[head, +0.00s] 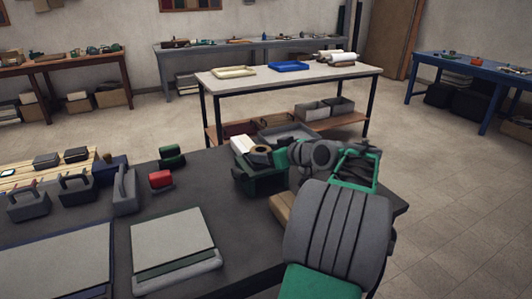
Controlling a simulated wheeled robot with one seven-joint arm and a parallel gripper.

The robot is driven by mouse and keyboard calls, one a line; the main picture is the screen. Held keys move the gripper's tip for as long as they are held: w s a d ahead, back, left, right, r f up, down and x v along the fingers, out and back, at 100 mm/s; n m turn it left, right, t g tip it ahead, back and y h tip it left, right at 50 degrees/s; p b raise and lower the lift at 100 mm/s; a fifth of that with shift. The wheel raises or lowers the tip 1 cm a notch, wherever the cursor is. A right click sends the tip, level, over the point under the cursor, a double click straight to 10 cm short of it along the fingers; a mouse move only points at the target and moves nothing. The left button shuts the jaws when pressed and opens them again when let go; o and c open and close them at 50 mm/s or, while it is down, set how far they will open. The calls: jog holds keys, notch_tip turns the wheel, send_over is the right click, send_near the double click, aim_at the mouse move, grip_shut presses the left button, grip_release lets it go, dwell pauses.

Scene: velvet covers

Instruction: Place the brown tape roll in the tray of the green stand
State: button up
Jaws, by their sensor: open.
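A small brown ring that looks like the tape roll (261,149) shows at the far right part of the dark table, close to the end of my arm. Just below it is a dark green body (262,181), which may be the green stand; its tray cannot be made out clearly. My grey arm reaches over the table's right side and covers much of this area. My gripper (268,156) seems to be the dark part beside the brown ring. Its fingers are small and partly hidden, and I cannot tell whether they touch the ring.
A bright green open frame (356,170) is right of my arm's end. A tan block (283,208) lies partly behind my arm. A red block (160,180), a dark green block (171,156) and a grey panel (173,240) are on the table's left. Bare table lies between them.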

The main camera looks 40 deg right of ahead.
jog(key=shift+a+f, duration=0.3)
jog(key=shift+f, duration=0.6)
jog(key=shift+r, duration=0.2)
jog(key=shift+r+p, duration=0.6)
jog(key=shift+p, duration=0.15)
jog(key=v, duration=1.2)
jog(key=shift+d+r+p, duration=0.15)
jog(key=shift+r+p, duration=0.15)
jog(key=shift+p, duration=0.1)
